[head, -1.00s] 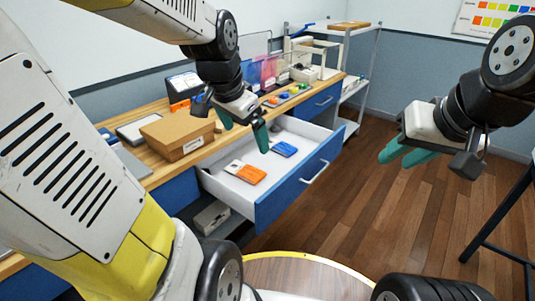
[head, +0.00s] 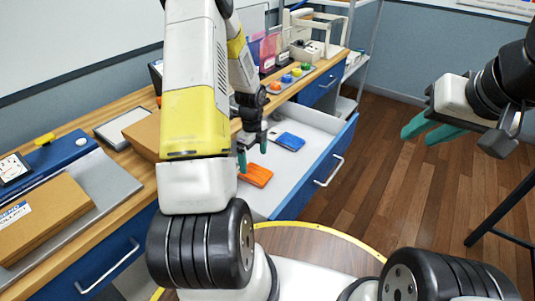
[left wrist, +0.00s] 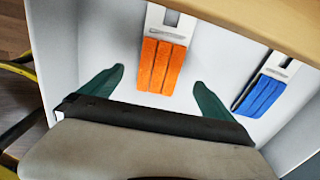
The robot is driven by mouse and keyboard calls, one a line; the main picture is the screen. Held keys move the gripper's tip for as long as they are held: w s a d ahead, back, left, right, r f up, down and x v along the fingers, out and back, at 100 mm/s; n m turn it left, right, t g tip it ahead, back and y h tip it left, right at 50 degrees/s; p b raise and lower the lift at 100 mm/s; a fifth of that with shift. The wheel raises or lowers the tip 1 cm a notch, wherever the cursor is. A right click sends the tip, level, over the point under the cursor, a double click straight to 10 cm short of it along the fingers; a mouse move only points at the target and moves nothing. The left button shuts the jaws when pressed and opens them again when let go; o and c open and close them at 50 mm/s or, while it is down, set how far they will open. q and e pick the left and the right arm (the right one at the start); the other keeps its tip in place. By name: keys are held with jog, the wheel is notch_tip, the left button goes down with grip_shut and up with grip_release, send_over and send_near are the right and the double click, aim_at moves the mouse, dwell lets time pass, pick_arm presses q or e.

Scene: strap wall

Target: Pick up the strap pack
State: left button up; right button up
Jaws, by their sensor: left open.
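An orange strap pack (head: 255,175) lies in the open drawer (head: 291,190), partly hidden by my left arm in the head view. In the left wrist view the orange strap pack (left wrist: 161,67) has a white card end with a slot. A blue strap pack (head: 289,141) lies further back in the drawer; it also shows at the right of the left wrist view (left wrist: 262,93). My left gripper (head: 253,149) is open over the orange pack. In the left wrist view its green fingers (left wrist: 159,77) stand either side of the pack, without clear contact. My right gripper (head: 420,132) is open and empty, away over the floor.
The drawer front (head: 325,172) with its handle faces right. The wooden counter above carries a cardboard box (head: 146,135) and a tray of coloured pieces (head: 289,78). A shelf rack stands behind.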

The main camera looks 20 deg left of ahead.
aim_at(255, 172)
pick_arm(q)
notch_tip(255, 172, down, 6)
jog(key=shift+d+f, duration=0.1)
jog(key=c, duration=1.4)
